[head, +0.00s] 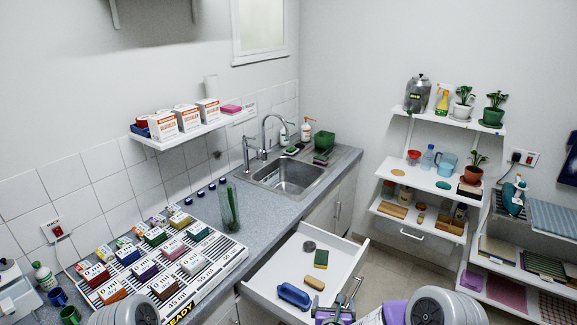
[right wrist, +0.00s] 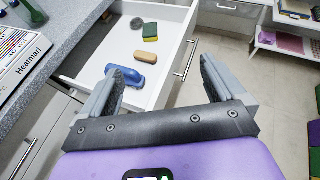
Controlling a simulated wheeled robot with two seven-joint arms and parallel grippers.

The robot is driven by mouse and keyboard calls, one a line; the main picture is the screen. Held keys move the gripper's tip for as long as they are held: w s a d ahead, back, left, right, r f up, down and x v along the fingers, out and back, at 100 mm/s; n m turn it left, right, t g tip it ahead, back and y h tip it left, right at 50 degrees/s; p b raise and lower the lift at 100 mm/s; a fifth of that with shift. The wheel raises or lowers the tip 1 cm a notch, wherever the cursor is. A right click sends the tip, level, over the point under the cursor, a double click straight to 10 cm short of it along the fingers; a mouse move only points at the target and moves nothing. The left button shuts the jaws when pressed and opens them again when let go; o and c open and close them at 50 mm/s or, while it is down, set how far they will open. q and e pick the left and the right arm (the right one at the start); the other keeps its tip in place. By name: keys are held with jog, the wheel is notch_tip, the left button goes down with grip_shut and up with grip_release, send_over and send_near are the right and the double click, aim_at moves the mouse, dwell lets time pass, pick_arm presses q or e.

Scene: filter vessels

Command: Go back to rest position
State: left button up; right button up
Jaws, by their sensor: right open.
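My right gripper (head: 341,298) is at the bottom of the head view, by the front of an open white drawer (head: 268,289). In the right wrist view its two grey fingers (right wrist: 164,76) are spread wide with nothing between them. The drawer holds a blue brush-like item (head: 293,295), a tan block (head: 314,283), a green and yellow sponge (head: 321,259) and a dark round pad (head: 309,246). My left gripper does not show; only part of an arm link of mine is at the bottom left.
A worktop carries a chart mat (head: 236,262) with several small boxes, a tall green-tinted glass vessel (head: 230,207) and a sink (head: 290,175). Wall shelves (head: 436,178) stand at the right. Clear floor (head: 385,259) lies between drawer and shelves.

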jog(key=s+a+f+n+g+y+b, duration=0.1)
jog(key=s+f+n+g+y+b, duration=0.25)
jog(key=f+n, duration=0.6)
jog(key=s+a+f+n+g+b, duration=0.15)
jog(key=s+f+n+b, duration=0.35)
jog(key=f, duration=0.8)
pick_arm(q)
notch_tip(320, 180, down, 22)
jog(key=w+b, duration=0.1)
jog(key=b, duration=1.1)
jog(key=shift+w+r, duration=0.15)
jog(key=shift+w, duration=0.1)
pick_arm(e)
jog(key=s+a+f+n+g+y, duration=0.1)
jog(key=s+f+n+g+y, duration=0.2)
jog(key=s+f+n, duration=1.5)
jog(key=n+g, duration=0.2)
jog(key=g, duration=0.2)
jog(key=shift+s+g, duration=0.2)
jog(key=shift+g, duration=0.1)
